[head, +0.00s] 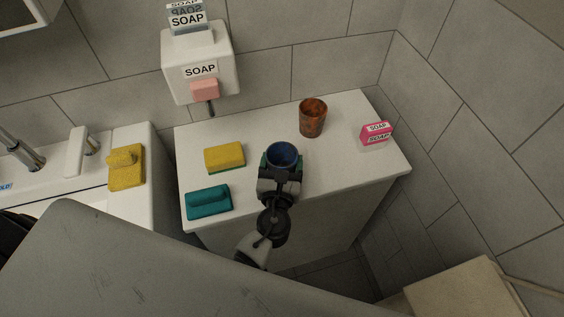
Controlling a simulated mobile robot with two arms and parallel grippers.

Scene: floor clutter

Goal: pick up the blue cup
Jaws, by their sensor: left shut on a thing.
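The blue cup (284,154) is over the middle of the white counter, its open top facing up. My left gripper (281,168) is shut on the cup from the near side. The gripper hides the cup's lower part, so I cannot tell whether the cup touches the counter. My right gripper is not in view.
A brown cup (312,118) stands behind the blue cup. A pink soap box (376,134) is at the right. A yellow sponge (224,157) and a teal sponge (208,201) lie left on the white counter (340,172). A soap dispenser (197,62) hangs behind.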

